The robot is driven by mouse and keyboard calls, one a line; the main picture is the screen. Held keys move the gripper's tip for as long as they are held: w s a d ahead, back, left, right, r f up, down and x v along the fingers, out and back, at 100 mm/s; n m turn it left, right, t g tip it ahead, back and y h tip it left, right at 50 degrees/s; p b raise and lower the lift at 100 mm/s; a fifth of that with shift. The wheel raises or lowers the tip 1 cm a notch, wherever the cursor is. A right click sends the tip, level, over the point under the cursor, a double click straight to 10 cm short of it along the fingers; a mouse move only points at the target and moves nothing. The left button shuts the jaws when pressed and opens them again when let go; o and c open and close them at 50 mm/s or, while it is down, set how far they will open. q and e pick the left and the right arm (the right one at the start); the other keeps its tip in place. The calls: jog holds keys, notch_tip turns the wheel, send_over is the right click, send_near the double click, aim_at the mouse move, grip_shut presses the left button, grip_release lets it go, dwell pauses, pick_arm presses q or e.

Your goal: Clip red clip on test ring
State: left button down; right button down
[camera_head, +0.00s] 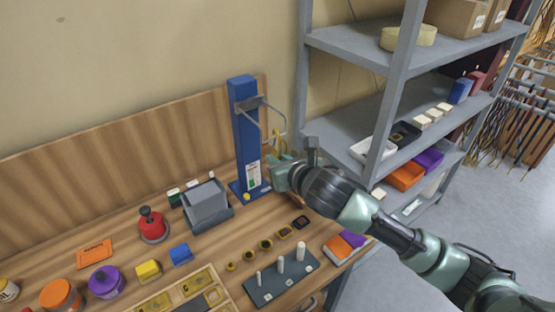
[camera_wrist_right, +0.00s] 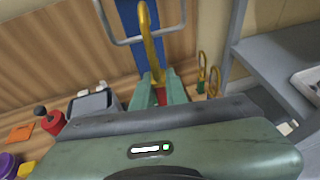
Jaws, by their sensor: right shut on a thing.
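The blue test stand (camera_head: 245,135) stands upright at the back right of the bench, and a grey bent-rod ring (camera_head: 276,112) sticks out from its upper part. My right gripper (camera_head: 281,172) is low in front of the stand, below the ring. In the wrist view, its green fingers (camera_wrist_right: 160,92) are shut on the red clip (camera_wrist_right: 161,96), whose red part shows between them. A gold hook (camera_wrist_right: 151,40) rises above the red part and overlaps the grey ring (camera_wrist_right: 118,40). I cannot tell whether it passes through the ring. My left gripper is out of view.
More gold hooks (camera_wrist_right: 202,72) hang right of the fingers in the wrist view. A grey shelf (camera_head: 335,45) with bins stands right of the bench. A grey box (camera_head: 207,204), a red knob (camera_head: 152,225) and a pegged plate (camera_head: 281,281) sit on the bench.

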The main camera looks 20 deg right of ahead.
jog(key=shift+w+a+p, duration=0.15)
jog(key=shift+w+p, duration=0.25)
jog(key=shift+w, duration=0.3)
dwell(0.4)
jog(key=shift+w+f, duration=0.1)
jog(key=shift+f, duration=0.7)
dwell(0.7)
jog(key=shift+f, duration=0.2)
dwell(0.4)
